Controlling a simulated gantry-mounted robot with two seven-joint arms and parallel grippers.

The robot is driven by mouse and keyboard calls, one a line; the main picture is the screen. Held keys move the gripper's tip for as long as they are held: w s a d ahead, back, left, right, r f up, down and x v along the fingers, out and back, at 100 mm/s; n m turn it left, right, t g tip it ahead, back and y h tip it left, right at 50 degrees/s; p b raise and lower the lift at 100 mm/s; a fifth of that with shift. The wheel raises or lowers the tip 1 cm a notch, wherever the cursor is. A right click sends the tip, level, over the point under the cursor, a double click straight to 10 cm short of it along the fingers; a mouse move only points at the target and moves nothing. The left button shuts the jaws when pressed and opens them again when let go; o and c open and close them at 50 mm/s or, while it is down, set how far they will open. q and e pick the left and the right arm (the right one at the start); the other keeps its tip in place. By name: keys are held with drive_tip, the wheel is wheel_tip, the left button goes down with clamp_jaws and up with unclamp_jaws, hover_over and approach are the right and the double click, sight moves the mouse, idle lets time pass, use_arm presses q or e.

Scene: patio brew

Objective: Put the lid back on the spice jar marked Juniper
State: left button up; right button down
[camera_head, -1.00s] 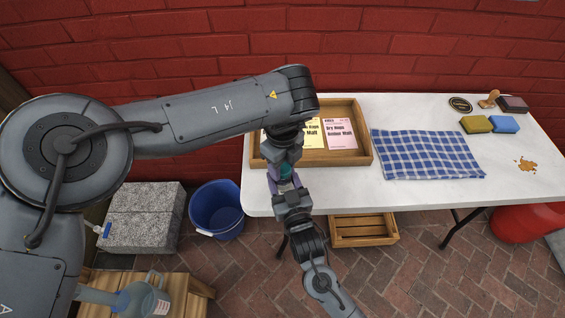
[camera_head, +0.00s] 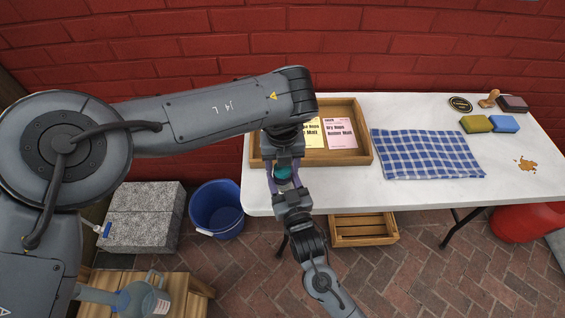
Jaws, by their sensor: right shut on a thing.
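My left gripper (camera_head: 284,178) points down at the table's front left edge. Its fingers stand apart on either side of a small round teal thing (camera_head: 284,173), which looks like the lid or top of the spice jar. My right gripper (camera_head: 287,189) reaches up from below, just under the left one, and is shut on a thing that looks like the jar. The jar's body and its Juniper marking are hidden by the grippers. I cannot tell whether the teal part sits fully on the jar.
A wooden tray (camera_head: 367,146) with a yellow and a pink packet (camera_head: 340,135) lies behind the grippers. A blue checked cloth (camera_head: 425,153), sponges (camera_head: 476,124) and a brown spill (camera_head: 526,165) are to the right. A blue bucket (camera_head: 217,211) stands left of the table.

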use_arm(q)
drive_tip(key=shift+o, duration=1.4)
wheel_tip(320, 180, up, 12)
use_arm(e)
drive_tip(key=shift+c, duration=1.4)
unclamp_jaws()
use_arm(q)
drive_tip(key=shift+r, duration=0.1)
use_arm(e)
drive_tip(key=shift+s, duration=0.15)
drive_tip(key=shift+s+d, duration=0.15)
drive_tip(key=shift+s, duration=0.1)
use_arm(q)
wheel_tip(320, 180, up, 3)
drive_tip(key=p, duration=0.3)
use_arm(e)
drive_tip(key=v, duration=1)
